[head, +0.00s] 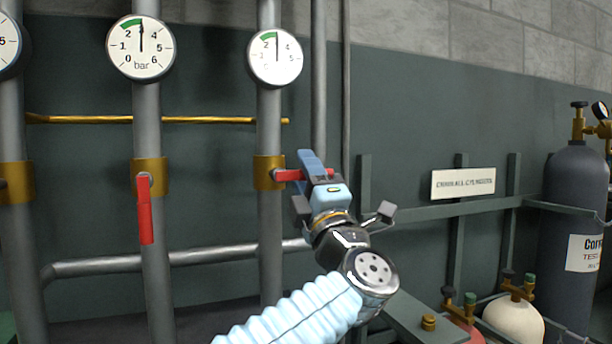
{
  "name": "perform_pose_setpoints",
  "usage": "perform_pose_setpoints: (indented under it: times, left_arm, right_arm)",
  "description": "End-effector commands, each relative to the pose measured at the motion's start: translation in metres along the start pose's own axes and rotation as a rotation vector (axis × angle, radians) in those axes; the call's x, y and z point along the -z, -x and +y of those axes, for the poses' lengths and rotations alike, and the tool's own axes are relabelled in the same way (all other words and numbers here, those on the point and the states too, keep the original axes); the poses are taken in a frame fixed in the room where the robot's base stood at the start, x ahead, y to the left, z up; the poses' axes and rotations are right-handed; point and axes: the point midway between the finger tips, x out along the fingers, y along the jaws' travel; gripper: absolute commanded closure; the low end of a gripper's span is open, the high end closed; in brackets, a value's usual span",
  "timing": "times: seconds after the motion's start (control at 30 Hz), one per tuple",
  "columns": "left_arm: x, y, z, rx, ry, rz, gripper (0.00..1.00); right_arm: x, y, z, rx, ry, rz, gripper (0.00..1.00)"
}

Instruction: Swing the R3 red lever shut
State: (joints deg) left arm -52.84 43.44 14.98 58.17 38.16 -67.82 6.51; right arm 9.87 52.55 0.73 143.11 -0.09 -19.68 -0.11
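A red lever (289,175) sticks out sideways to the right from the brass valve (263,173) on the rightmost large pipe. It lies about level, across the pipe's line. I see no R3 label. I cannot tell whether the fingers close on the lever.
Another red lever (145,210) hangs straight down on the middle pipe (157,285). Round gauges (141,48) sit above the valves. A thin brass pipe (200,120) crosses behind. A grey rail (430,212) with a white sign (463,183) and a dark cylinder (572,210) stand to the right.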

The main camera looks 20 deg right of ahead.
Motion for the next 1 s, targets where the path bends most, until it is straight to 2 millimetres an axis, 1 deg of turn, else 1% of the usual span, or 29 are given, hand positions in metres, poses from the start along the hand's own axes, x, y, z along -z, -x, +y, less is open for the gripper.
perform_pose_setpoints:
  times: [0.17, 0.27, 0.37, 0.53, 0.7, 0.83, 0.9, 1.0]
  left_arm:
    - [0.0, 0.0, 0.0, -0.001, 0.0, -0.001, 0.57]
    - [0.0, 0.006, 0.0, -0.001, -0.001, -0.002, 0.57]
    - [0.0, 0.022, -0.001, -0.001, -0.001, -0.003, 0.57]
    - [0.0, 0.063, -0.002, -0.001, 0.0, -0.004, 0.57]
    - [-0.001, 0.103, -0.001, -0.001, 0.0, -0.004, 0.57]
    - [0.0, 0.124, 0.0, -0.001, 0.0, -0.002, 0.57]
    - [0.0, 0.132, 0.0, 0.0, 0.0, -0.002, 0.57]
    - [0.0, 0.137, 0.0, 0.0, -0.001, -0.001, 0.57]
  right_arm:
    - [0.0, 0.0, 0.0, 0.0, 0.0, 0.0, 0.57]
    - [0.0, -0.003, 0.001, 0.0, 0.0, 0.0, 0.57]
    - [0.0, -0.008, 0.003, 0.0, 0.0, 0.002, 0.57]
    - [0.001, -0.019, 0.007, 0.0, -0.001, 0.005, 0.57]
    - [0.001, -0.025, 0.009, -0.001, -0.001, 0.007, 0.57]
    - [0.001, -0.027, 0.01, -0.001, -0.002, 0.008, 0.57]
    - [0.001, -0.028, 0.011, -0.001, -0.002, 0.008, 0.57]
    - [0.001, -0.028, 0.011, -0.001, -0.002, 0.008, 0.57]
